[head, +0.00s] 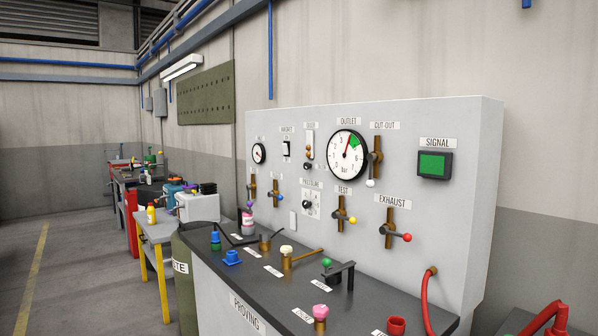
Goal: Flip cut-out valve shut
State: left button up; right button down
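The cut-out valve (378,148) is a brass body on the upright face of the light grey test panel (470,250), just right of the outlet gauge (346,154) and under the CUT-OUT label (384,126). Its dark lever hangs down, roughly in line with the upright brass body, and ends in a white knob (370,183). Neither of my grippers shows in the head view, and nothing touches the valve.
Below are the test valve with a yellow knob (353,220) and the exhaust valve with a red knob (407,238). A green signal lamp (433,165) is to the right. The dark bench top (262,284) carries several fittings. A red hose (425,300) hangs at the right.

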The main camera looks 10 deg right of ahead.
aim_at(371, 157)
jog(key=i+j+u, duration=0.3)
jog(key=i+u, duration=0.25)
jog(key=i, duration=0.3)
jog(key=j, duration=0.1)
